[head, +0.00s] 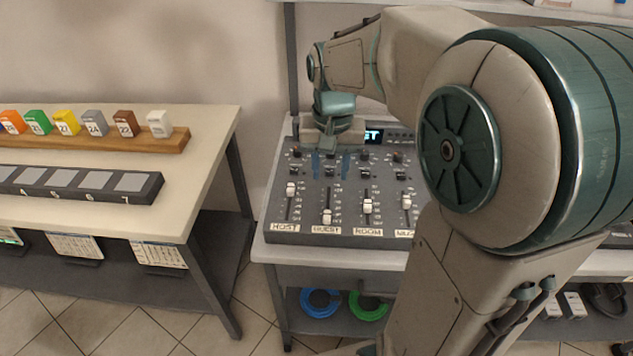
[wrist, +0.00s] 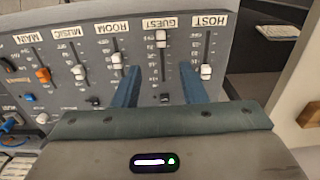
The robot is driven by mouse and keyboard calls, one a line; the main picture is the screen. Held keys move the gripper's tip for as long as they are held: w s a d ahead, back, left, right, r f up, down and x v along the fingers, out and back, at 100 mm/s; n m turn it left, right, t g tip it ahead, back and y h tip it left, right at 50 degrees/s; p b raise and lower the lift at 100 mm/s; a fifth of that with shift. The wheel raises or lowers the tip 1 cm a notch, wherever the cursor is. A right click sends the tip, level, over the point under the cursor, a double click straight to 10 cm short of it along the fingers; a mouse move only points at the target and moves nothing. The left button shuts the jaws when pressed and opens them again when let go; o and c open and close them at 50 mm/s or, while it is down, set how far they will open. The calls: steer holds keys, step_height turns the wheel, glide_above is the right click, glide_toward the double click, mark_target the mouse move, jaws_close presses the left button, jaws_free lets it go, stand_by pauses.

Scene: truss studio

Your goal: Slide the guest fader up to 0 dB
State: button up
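The guest fader (head: 327,216) is a white cap low in its slot, just above the GUEST label (head: 326,230) on the grey mixer (head: 274,222). In the wrist view the picture is turned round, and the guest fader (wrist: 161,38) sits close to its label at the top. My gripper (head: 330,166) is above the upper part of the guest strip, its two blue fingers apart with nothing between them. In the wrist view the fingers of my gripper (wrist: 160,75) lie either side of the guest column, short of the cap.
The host fader (head: 291,189) stands higher on the left; the room fader (head: 367,206) and music fader (head: 406,203) are on the right. An orange main fader (wrist: 43,75) shows in the wrist view. A table (head: 213,130) with coloured blocks stands left, across a floor gap.

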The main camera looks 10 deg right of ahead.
mark_target(327, 214)
steer(key=f, duration=0.9)
steer(key=w+f, duration=0.1)
steer(key=f, duration=0.4)
steer(key=shift+b, duration=0.3)
